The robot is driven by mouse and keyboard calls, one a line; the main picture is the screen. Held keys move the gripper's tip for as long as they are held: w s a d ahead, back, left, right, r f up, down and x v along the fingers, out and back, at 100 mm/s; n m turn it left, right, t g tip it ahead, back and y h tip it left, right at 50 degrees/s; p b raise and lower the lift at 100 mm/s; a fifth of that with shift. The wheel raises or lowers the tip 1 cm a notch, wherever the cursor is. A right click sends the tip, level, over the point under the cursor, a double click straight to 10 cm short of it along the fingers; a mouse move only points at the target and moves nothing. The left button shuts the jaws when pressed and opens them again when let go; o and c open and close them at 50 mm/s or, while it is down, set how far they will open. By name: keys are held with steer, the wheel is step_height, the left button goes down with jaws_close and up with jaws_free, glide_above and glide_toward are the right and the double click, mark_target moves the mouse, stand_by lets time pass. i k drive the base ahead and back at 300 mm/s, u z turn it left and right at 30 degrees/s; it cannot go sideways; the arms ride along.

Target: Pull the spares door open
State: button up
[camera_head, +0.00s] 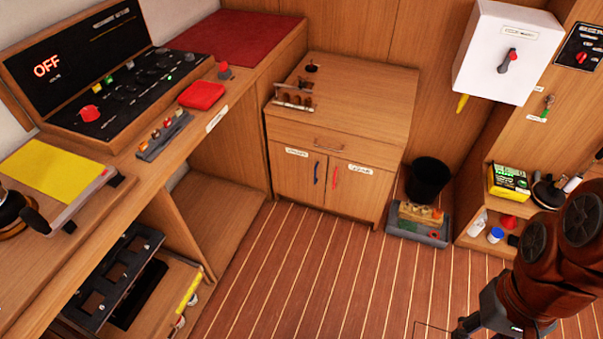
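A low wooden cabinet (325,135) stands against the back wall with a drawer above two doors. The left door (294,178) has a blue handle and a white label; the right door (350,190) has a red handle and a white label. Both doors are shut. The label text is too small to read, so I cannot tell which is the spares door. My gripper (464,329) is low at the bottom right edge, partly cut off, well apart from the cabinet. My arm hides part of it, and its finger opening is unclear.
Striped floor (300,260) before the cabinet is clear. A black bin (428,180) and a grey tray (418,236) of small parts stand right of it. A white wall box (505,55) hangs above. A long desk (150,170) runs along the left.

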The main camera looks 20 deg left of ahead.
mark_target(298, 172)
steer(key=z, duration=0.25)
steer(key=k, duration=0.65)
steer(key=z, duration=0.6)
steer(key=k, duration=0.5)
steer(key=u, duration=1.35)
steer(key=i, duration=1.05)
steer(key=u, duration=0.85)
